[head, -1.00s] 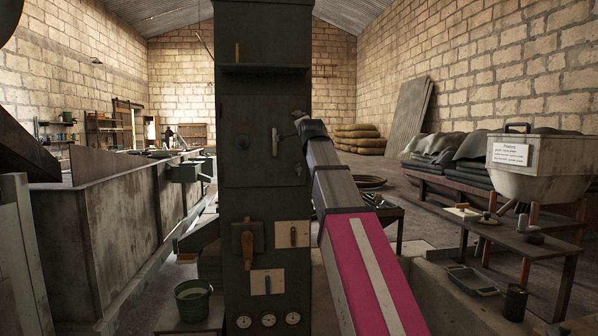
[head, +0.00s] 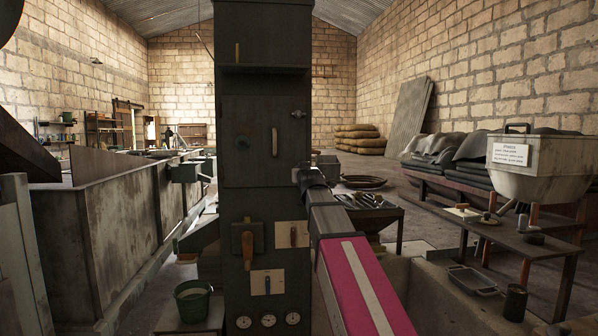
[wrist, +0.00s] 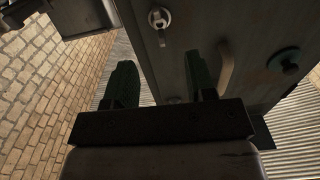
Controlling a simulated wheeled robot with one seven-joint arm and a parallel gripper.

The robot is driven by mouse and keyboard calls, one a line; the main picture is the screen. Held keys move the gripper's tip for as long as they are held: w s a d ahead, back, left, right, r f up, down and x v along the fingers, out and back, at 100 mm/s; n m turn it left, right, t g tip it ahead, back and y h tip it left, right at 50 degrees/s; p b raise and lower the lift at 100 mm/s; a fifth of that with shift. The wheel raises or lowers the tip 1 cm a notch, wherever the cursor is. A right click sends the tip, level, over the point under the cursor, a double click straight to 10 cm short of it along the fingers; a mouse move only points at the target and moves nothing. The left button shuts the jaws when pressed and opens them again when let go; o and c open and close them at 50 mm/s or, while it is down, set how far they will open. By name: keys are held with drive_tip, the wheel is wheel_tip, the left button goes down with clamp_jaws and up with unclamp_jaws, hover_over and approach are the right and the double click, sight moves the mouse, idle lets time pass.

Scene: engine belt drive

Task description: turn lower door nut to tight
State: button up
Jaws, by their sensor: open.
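The dark cabinet door (head: 262,125) has a pale upright handle (head: 274,142) and a small metal upper nut (head: 298,113) at its right edge. My gripper (head: 299,175) is at the door's lower right edge in the head view and hides the spot there. In the wrist view, which looks upside down, a round metal nut with a wing (wrist: 159,18) sits on the door edge; it seems to be the lower door nut. My gripper's dark green fingers (wrist: 162,78) are apart and empty, with the nut beyond their tips. I see no contact.
A lever with an orange-brown grip (head: 248,245), switch plates (head: 292,234) and gauges (head: 268,320) are below the door. A tool tray (head: 370,203) stands right of the cabinet, behind my arm. A bucket (head: 192,299) stands at the lower left.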

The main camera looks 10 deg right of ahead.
drive_tip(key=w, duration=0.9)
drive_tip(key=c, duration=0.9)
